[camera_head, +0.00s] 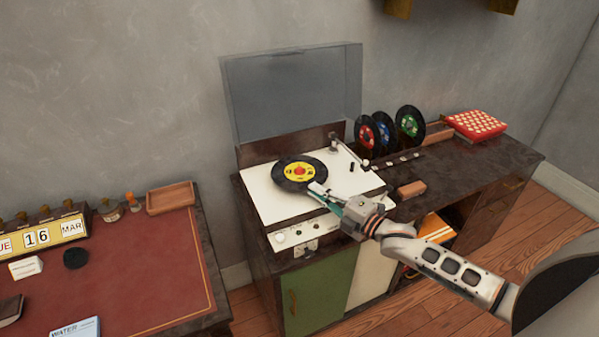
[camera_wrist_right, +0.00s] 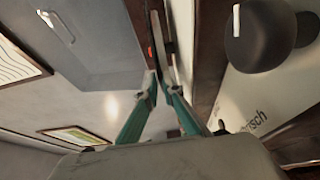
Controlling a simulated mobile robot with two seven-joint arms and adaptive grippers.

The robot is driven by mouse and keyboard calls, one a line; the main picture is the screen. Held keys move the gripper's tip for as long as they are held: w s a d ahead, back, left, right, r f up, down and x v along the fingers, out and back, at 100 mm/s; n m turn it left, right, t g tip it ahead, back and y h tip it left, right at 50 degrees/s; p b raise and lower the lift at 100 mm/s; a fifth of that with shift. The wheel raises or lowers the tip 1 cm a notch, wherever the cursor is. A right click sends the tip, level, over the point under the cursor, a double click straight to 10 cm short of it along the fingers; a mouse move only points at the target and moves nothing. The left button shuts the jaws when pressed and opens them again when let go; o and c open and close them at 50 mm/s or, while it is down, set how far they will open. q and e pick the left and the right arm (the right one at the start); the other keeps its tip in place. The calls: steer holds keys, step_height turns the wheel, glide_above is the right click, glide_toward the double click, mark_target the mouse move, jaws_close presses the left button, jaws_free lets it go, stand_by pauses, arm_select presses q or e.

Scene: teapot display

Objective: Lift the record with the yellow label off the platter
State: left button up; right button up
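The record with the yellow label (camera_head: 299,172) is black, with a red centre, and lies flat over the platter of the white record player (camera_head: 268,204). I cannot tell whether it touches the platter, which is hidden under it. My right gripper (camera_head: 318,190) is at the record's near right edge. In the right wrist view its teal fingers (camera_wrist_right: 159,84) converge to a narrow gap at the thin, edge-on record (camera_wrist_right: 155,48). I cannot tell whether they press on it. My left gripper is out of view.
The clear lid (camera_head: 292,90) stands open behind. The tonearm (camera_head: 347,149) is right of the record. Three records (camera_head: 386,129) stand upright at the right, near a red patterned box (camera_head: 476,124). A red-topped desk (camera_head: 140,255) is at the left.

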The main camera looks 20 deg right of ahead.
steer(key=shift+w, duration=0.15)
jaws_close()
